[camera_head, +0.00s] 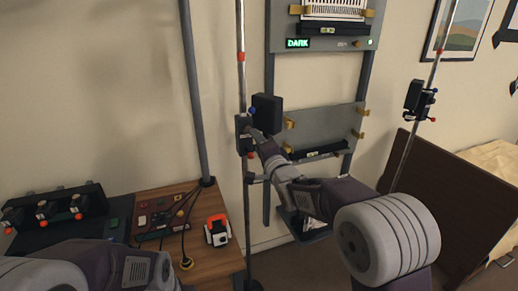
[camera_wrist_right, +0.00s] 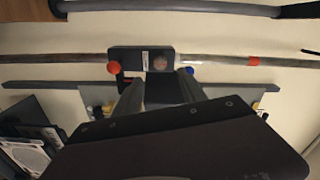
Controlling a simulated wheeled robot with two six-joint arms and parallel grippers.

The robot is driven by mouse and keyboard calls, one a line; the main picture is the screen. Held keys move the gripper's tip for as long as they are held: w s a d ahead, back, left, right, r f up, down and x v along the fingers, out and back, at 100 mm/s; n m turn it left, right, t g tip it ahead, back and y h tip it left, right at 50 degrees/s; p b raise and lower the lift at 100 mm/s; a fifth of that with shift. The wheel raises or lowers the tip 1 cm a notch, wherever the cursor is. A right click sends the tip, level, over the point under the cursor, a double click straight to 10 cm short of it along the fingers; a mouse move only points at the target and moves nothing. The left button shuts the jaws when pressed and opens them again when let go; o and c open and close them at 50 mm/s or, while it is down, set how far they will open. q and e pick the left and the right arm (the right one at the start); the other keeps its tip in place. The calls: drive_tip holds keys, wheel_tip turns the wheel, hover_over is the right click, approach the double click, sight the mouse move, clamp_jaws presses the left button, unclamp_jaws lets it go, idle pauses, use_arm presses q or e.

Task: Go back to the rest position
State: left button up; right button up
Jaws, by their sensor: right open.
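My right arm reaches across the middle of the head view, and its gripper (camera_head: 256,136) is at a dark clamp (camera_head: 242,133) on an upright pole. In the right wrist view the right gripper (camera_wrist_right: 163,90) is open, its two fingers at the lower edge of the same clamp (camera_wrist_right: 141,60). The clamp has an orange knob and a blue knob. I cannot tell whether the fingers touch it. My left arm shows only as links at the bottom left of the head view; its gripper is out of view.
A black box (camera_head: 265,113) sits beside the clamp, close to my right gripper. A grey rack (camera_head: 325,120) stands behind. A wooden table (camera_head: 212,262) with an orange-and-white device (camera_head: 217,230) and cables is at lower left. Another pole (camera_head: 420,125) and a brown panel (camera_head: 450,205) stand at right.

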drive_tip(key=shift+s+d, duration=0.2)
drive_tip(key=shift+s, duration=0.35)
drive_tip(key=d+r+h+p, duration=0.1)
drive_tip(key=d+r+p, duration=0.2)
drive_tip(key=d+r, duration=0.2)
drive_tip(key=s+d+f+g+h+p, duration=0.1)
drive_tip(key=s+d+f+g+h, duration=0.15)
drive_tip(key=s+f, duration=0.2)
drive_tip(key=s+d+f+g+h+p, duration=0.1)
drive_tip(key=s+d+f+g, duration=0.1)
drive_tip(key=s+d+f, duration=0.3)
drive_tip(key=s+d+f+n+g, duration=0.1)
drive_tip(key=s+f+n+g, duration=0.4)
drive_tip(key=s+f, duration=0.4)
drive_tip(key=s+d+f+n+g, duration=0.1)
drive_tip(key=s+f+n+g, duration=0.5)
drive_tip(key=s, duration=0.9)
wheel_tip(320, 180, down, 4)
drive_tip(key=shift+s+d+r+h, duration=0.15)
drive_tip(key=shift+s+h, duration=0.25)
drive_tip(key=shift+h, duration=0.05)
